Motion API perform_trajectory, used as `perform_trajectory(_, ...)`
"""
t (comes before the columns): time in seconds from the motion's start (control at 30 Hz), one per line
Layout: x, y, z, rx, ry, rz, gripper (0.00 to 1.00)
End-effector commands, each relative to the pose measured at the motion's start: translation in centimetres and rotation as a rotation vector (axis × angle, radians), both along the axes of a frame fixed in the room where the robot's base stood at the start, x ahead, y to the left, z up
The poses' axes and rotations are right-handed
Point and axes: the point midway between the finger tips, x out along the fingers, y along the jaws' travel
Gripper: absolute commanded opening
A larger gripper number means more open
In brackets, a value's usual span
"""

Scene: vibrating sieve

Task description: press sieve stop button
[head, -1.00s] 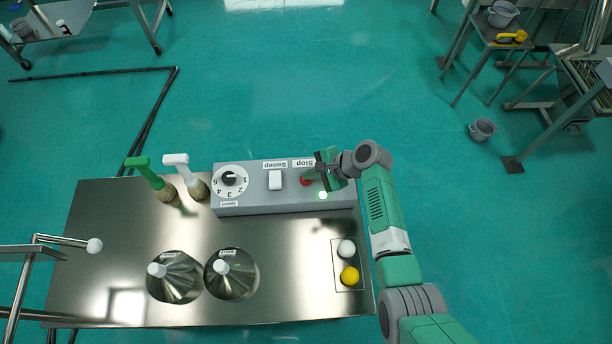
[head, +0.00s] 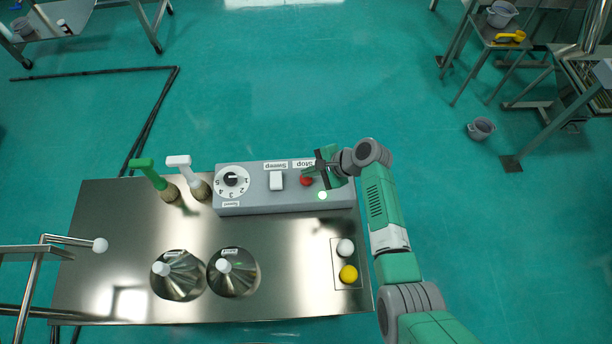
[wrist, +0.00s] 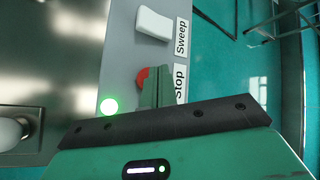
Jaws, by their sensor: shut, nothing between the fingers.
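The red stop button (head: 306,181) sits on the grey control box (head: 240,205), near the "Stop" label (head: 302,164). My gripper (head: 322,178) is just to its right in the head view, with shut, empty fingers. In the wrist view the green fingers (wrist: 155,88) cover part of the red button (wrist: 141,78), which shows at their left side. I cannot tell whether the fingertips touch the button. A green light (head: 322,196) glows on the box near the button and also shows in the wrist view (wrist: 109,106).
A white sweep switch (head: 277,180) and a numbered dial (head: 231,180) are on the same box. Green and white handles (head: 146,168) stand to its left. Two metal cones (head: 178,275) and white and yellow knobs (head: 348,274) are on the steel table (head: 110,220).

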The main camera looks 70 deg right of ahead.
Motion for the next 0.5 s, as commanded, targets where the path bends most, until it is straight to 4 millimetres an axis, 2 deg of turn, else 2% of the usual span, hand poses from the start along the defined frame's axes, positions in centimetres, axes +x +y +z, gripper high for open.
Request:
perform_trajectory(0.2,0.0,0.0,2.6,0.000,-0.001,-0.001,0.00)
perform_trajectory(0.5,0.0,0.0,5.1,0.001,-0.001,0.001,0.00)
